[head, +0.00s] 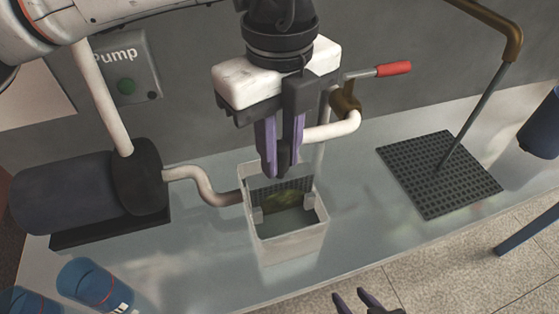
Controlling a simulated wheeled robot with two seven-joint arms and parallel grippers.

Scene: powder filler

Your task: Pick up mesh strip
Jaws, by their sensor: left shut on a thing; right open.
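A dark mesh strip (297,185) stands inside a translucent white open-topped container (290,247), along its far side. My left gripper (282,174) points down over the container's far side, its purple fingers shut on the upper part of the mesh strip. The exact grip is partly hidden by the fingers. The lower part of the strip is close to a greenish patch (284,201) in the container. My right gripper (352,296) shows only its purple fingertips at the bottom edge, apart and empty, in front of the table.
A white pipe spout and a red-handled lever (393,69) stand just behind and right of the container. A pump (85,190) is at the left, with blue cups (95,284) at the front left. A dark perforated mat (438,175) lies right; the table between is clear.

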